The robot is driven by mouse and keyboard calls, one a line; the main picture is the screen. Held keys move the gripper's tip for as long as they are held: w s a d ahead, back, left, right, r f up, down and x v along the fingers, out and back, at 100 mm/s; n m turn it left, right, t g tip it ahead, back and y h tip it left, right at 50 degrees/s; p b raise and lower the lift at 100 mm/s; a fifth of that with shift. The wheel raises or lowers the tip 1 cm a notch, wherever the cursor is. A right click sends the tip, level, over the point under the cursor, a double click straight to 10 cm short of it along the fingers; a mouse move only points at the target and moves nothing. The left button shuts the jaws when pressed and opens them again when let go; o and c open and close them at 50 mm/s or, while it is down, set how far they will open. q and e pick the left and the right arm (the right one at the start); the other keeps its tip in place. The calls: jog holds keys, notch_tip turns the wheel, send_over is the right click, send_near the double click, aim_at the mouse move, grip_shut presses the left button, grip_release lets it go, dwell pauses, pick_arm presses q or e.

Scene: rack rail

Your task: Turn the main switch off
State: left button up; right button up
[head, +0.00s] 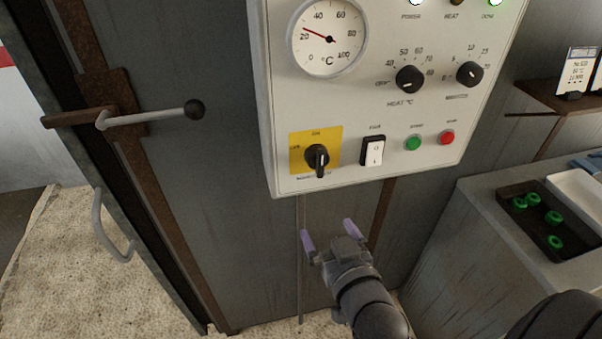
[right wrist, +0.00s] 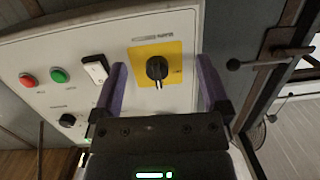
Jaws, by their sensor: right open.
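The main switch (head: 317,157) is a black rotary knob on a yellow plate (head: 331,138) at the lower left of the control panel. Its handle stands about upright, in line with the ON label at the top; the OFF label is at the left. My right gripper (head: 328,236) is open and empty, below the panel in the head view and apart from the knob. In the right wrist view the knob (right wrist: 157,69) shows between the two purple fingers, beyond them. My left gripper is not in view.
A white rocker switch (head: 374,151), a green button (head: 413,143) and a red button (head: 447,137) sit right of the knob. A door lever (head: 150,117) juts out at the left. A bench with a dark tray (head: 512,215) of green rings stands at the right.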

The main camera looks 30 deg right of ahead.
jog(key=t+h, duration=0.1)
send_near(322, 165)
jog(key=shift+m, duration=0.3)
jog(key=x, duration=1)
jog(key=shift+w+p, duration=0.2)
jog(key=shift+p, duration=0.15)
jog(key=c, duration=1.3)
